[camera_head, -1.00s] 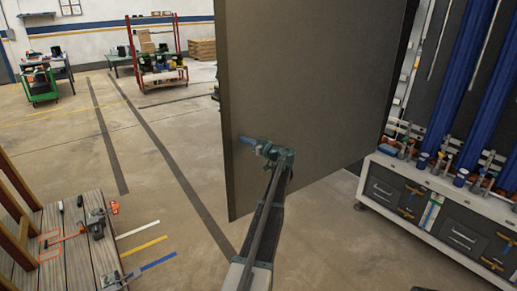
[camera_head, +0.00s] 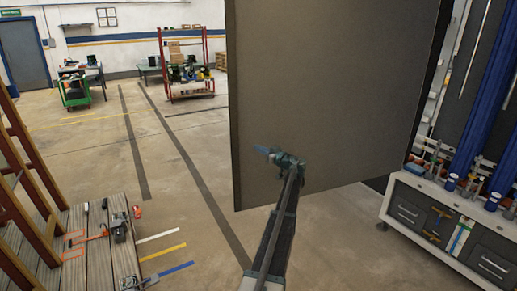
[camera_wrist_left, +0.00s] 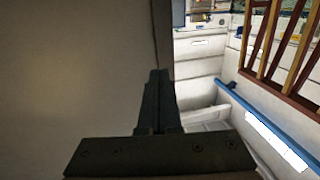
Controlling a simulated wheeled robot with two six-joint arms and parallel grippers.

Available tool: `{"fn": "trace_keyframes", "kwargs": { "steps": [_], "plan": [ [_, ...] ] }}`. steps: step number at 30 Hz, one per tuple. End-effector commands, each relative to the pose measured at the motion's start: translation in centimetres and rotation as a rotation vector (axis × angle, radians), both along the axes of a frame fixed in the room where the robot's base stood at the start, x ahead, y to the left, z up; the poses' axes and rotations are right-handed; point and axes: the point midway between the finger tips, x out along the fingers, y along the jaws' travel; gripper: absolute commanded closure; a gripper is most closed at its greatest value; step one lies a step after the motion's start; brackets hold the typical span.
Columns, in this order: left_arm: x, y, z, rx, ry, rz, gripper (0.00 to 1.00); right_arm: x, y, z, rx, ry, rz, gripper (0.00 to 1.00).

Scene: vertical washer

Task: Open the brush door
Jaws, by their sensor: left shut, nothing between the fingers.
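The brush door is a large flat dark grey-brown panel (camera_head: 335,85). It stands swung out from the brush unit, with its free edge on the left and its right edge near the blue brushes (camera_head: 482,110). My left gripper (camera_head: 270,151) is in front of the door's face near its lower left part. In the left wrist view, its fingers (camera_wrist_left: 158,85) are together and empty beside the door's free edge (camera_wrist_left: 155,40). The door face (camera_wrist_left: 75,80) fills the left of that view. I cannot tell whether the fingers touch it. My right gripper is not in view.
A grey drawer cabinet (camera_head: 405,212) with bottles and tools on top stands at the right. A wooden platform (camera_head: 80,250) with tools and wooden stairs (camera_head: 30,160) is at the lower left. The floor (camera_head: 175,205) between them is open.

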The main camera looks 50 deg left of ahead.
Motion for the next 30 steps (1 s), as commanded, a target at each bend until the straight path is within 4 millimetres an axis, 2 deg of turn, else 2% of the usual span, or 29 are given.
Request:
{"fn": "trace_keyframes", "kwargs": {
  "steps": [1,9,15,21,30],
  "plan": [
    [-0.7,-1.2,0.0,0.0,0.0,-0.002,1.0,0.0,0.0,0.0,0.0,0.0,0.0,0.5],
    [-3.2,-6.5,0.0,0.0,0.0,-0.001,1.0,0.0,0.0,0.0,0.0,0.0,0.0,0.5],
    [-4.2,-9.4,0.0,0.0,0.0,-0.001,1.0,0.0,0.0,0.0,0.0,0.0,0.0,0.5],
    [-4.7,-10.8,0.0,0.0,0.0,-0.001,1.0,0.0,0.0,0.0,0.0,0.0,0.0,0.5],
    [-4.7,-10.9,0.0,0.0,0.0,0.0,1.0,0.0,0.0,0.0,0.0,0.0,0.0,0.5]
  ]
}}
